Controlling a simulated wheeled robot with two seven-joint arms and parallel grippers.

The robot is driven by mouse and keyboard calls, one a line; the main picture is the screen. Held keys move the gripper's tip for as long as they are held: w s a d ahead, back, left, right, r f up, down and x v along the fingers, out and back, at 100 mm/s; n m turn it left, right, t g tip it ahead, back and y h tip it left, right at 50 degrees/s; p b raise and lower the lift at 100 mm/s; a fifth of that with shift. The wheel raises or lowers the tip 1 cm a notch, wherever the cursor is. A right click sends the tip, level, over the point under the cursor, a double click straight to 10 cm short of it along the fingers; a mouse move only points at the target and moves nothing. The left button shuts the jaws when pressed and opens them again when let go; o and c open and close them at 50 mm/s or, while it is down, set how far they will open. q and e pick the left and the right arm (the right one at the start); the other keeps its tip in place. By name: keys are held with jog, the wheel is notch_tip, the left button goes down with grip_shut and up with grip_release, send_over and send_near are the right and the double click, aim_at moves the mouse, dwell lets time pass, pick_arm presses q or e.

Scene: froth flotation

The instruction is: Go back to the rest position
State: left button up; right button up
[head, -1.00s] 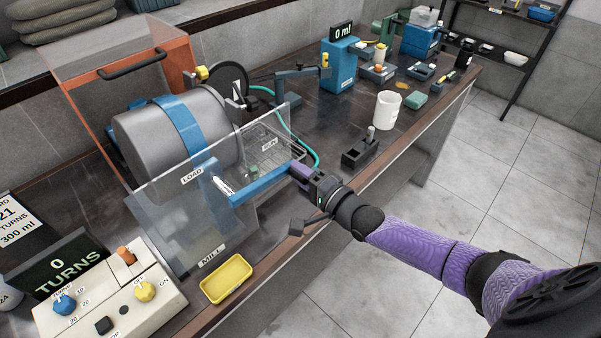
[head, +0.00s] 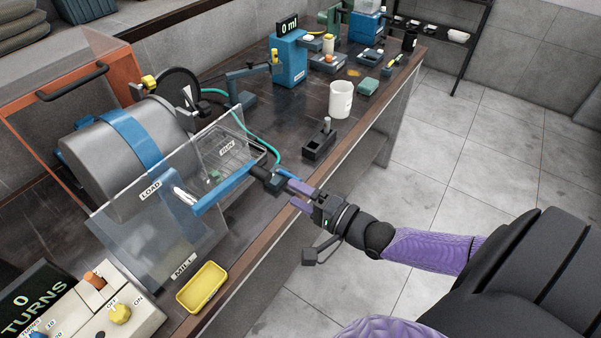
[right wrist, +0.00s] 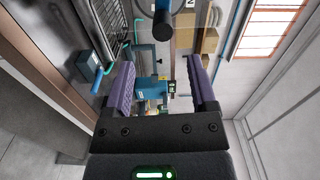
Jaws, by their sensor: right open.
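My right gripper (head: 287,192) is open and empty, just off the black grip (head: 268,180) at the end of the blue mill lever (head: 225,188). In the right wrist view its two purple fingers (right wrist: 161,82) stand wide apart. The black grip (right wrist: 163,28) shows there beyond the fingertips, not between them. The lever reaches out past the clear guard (head: 150,235) of the grey mill drum (head: 100,155). My left gripper is not in view.
A yellow tray (head: 203,287) and a control box (head: 112,318) lie at the near left. A black holder (head: 320,143) and a white beaker (head: 341,99) stand near the bench edge. The floor (head: 450,180) right of the bench is clear.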

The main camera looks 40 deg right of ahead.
jog(key=shift+s+d, duration=0.1)
jog(key=shift+s, duration=0.15)
jog(key=s+d+f+n+g+h+b, duration=0.1)
jog(key=s+f+n+g+h+b, duration=0.25)
jog(key=f, duration=1.05)
jog(key=s+d+f+n+g+h+b, duration=0.1)
jog(key=s+f+n+g+h+b, duration=0.25)
jog(key=f, duration=1.15)
jog(key=s+a+f+n+g+b, duration=0.2)
jog(key=s+f+n+g, duration=0.1)
jog(key=s+f, duration=0.3)
jog(key=s+a+f+n+g+b, duration=0.3)
jog(key=s+f, duration=0.2)
jog(key=s, duration=0.5)
jog(key=s+a+f+n+g+b, duration=0.2)
jog(key=s+f, duration=0.4)
jog(key=s, duration=0.3)
jog(key=shift+a+f+n+g+y+b, duration=0.25)
jog(key=shift+f+n+g+y+b, duration=0.1)
jog(key=shift+n+g+b, duration=0.25)
